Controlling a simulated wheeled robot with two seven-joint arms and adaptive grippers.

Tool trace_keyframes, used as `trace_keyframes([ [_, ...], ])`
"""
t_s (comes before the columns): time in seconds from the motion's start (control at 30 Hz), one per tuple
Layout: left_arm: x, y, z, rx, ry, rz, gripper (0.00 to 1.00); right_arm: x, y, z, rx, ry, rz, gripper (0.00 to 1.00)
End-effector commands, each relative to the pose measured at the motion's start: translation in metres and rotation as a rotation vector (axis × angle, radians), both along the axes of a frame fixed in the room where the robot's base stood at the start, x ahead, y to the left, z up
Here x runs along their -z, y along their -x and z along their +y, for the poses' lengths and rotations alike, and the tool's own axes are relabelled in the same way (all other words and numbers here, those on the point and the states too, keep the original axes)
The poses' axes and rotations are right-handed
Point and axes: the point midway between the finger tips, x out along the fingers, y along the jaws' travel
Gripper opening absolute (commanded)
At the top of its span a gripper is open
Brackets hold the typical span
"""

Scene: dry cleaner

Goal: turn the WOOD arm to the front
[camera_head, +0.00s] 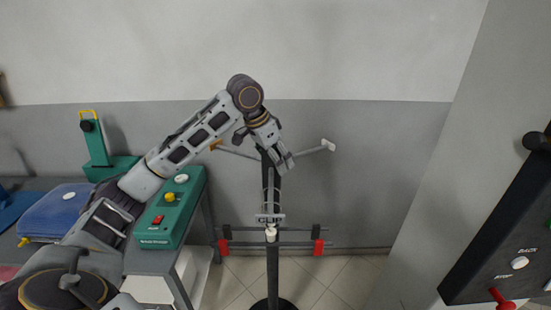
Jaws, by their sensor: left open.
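A dark upright stand (273,270) is in the middle of the head view, with thin arms spreading from its post. One arm points back left and ends in a brown, wood-coloured tip (215,145); my left arm passes close to it in the picture. Another arm points back right and ends in a white tip (328,145). A pale tip (270,232) is in front of the post. My left gripper (286,163) is open, in front of the stand's top in the picture, and hides part of it. I cannot tell whether it touches the stand. My right gripper is not in view.
Lower red-ended bars (319,247) cross the stand. At left, a grey table holds a green control box (171,212), a green device (97,145) and folded blue cloth (60,210). A dark panel (505,255) is at right. Tiled floor is clear right of the stand.

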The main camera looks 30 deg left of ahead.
Motion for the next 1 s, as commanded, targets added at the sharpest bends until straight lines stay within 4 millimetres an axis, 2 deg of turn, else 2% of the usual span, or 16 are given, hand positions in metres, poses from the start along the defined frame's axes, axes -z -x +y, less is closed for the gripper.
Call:
trace_keyframes([
  [0.07, 0.0000, 0.0000, -0.0001, 0.000, 0.000, 0.000, 0.74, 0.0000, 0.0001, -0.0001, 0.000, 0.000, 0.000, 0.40],
  [0.57, 0.0002, 0.0003, 0.0000, -0.001, 0.000, 0.001, 0.10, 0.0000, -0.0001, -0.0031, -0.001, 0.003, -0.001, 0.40],
  [1.0, 0.0004, 0.0088, -0.0010, 0.024, 0.000, 0.004, 0.10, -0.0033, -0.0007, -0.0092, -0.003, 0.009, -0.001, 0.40],
])
